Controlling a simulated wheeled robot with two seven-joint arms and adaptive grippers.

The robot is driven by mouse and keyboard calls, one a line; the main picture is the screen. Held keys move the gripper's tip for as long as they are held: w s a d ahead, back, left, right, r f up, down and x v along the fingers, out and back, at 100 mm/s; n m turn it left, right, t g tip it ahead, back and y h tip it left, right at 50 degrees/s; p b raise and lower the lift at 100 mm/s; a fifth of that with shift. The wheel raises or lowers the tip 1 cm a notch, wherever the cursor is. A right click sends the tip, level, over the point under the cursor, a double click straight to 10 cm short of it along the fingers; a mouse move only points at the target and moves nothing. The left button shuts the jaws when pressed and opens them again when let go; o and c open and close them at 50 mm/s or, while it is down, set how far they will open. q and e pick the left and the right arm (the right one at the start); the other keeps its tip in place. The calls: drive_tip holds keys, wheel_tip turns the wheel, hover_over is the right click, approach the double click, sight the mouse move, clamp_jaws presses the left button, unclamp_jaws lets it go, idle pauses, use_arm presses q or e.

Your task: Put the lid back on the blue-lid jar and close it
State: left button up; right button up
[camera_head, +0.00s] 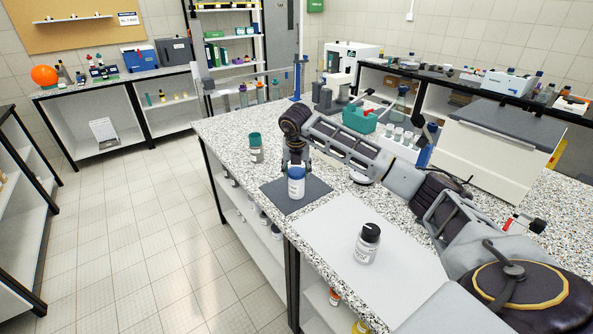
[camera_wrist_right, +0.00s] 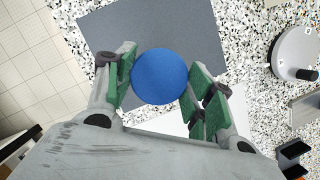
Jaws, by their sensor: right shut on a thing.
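The blue-lid jar (camera_head: 296,188) stands upright on a dark grey mat (camera_head: 318,187) near the bench's front edge. Its blue lid (camera_head: 296,172) shows at its top, with no clear gap to the white body; I cannot tell whether it is screwed tight. My right gripper (camera_head: 296,164) reaches down over the jar from behind and is shut on the blue lid. In the right wrist view the round blue lid (camera_wrist_right: 160,76) sits between the green finger pads of the right gripper (camera_wrist_right: 162,84) and hides the jar body. My left gripper is not in view.
A white jar with a black lid (camera_head: 367,243) stands on a pale sheet (camera_head: 330,228) nearer me. A green-lid jar (camera_head: 256,148) stands left of the mat. A teal carrier (camera_head: 359,120) and a rack of small cups (camera_head: 402,136) stand behind my right arm.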

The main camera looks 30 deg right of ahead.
drive_tip(key=shift+f, duration=0.1)
drive_tip(key=o, duration=0.8)
drive_tip(key=shift+r, duration=0.2)
drive_tip(key=shift+r+p, duration=2)
drive_tip(key=shift+r, duration=1.35)
